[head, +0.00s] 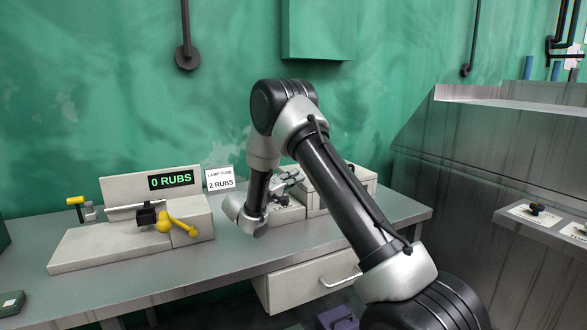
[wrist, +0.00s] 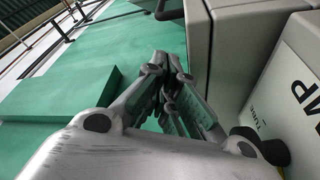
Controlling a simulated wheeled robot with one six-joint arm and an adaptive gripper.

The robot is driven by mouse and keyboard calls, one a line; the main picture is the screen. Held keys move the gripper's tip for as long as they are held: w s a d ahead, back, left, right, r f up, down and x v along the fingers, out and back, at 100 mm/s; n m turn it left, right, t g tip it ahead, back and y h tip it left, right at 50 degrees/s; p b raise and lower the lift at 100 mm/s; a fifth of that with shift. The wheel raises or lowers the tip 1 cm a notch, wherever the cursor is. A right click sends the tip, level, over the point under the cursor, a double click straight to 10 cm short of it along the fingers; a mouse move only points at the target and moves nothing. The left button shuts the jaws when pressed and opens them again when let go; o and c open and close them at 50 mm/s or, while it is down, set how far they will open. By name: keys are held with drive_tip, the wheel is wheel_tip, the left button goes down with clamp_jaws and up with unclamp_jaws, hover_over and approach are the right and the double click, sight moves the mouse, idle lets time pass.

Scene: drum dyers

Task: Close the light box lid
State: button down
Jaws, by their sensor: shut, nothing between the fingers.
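A pale grey box unit (head: 364,178), which looks like the light box, stands on the bench against the wall, largely hidden behind my arm. Its lower front part (head: 285,213) carries a small dark knob. In the wrist view a pale box front (wrist: 300,85) bears large letters "MP" and small text, with a black knob at its lower left. A grey panel (wrist: 212,45) stands beside it; I cannot tell for sure whether it is the lid or how far it is open. My gripper (head: 294,178) is shut and empty, close to the unit; its fingers also show in the wrist view (wrist: 165,62).
A rubbing device (head: 140,235) with yellow handles and a "0 RUBS" display stands left on the bench (head: 225,262). A sign (head: 220,179) reads "2 RUBS". A green wall cabinet (head: 318,30) hangs above. A drawer (head: 310,283) is below, and a metal basin unit (head: 480,165) at right.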

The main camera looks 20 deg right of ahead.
drive_tip(key=shift+s+f, duration=0.1)
drive_tip(key=shift+f, duration=0.6)
drive_tip(key=shift+f, duration=0.1)
drive_tip(key=v, duration=1.2)
drive_tip(key=s+d+r+m+g+y, duration=0.1)
drive_tip(key=s+d+r+g+y, duration=0.25)
drive_tip(key=s+d+r, duration=0.45)
drive_tip(key=s+d+r+m+g+y, duration=0.1)
drive_tip(key=s+d+r+g+y, duration=0.3)
drive_tip(key=s, duration=0.5)
drive_tip(key=s+d+r+n+y, duration=0.1)
drive_tip(key=s+y, duration=0.5)
drive_tip(key=s, duration=0.9)
drive_tip(key=s+a+n+t+y, duration=0.2)
drive_tip(key=s+a+t+y, duration=0.3)
drive_tip(key=s, duration=0.3)
drive_tip(key=shift+a+f+n, duration=0.25)
drive_tip(key=shift+a+n, duration=0.15)
drive_tip(key=shift+a, duration=0.15)
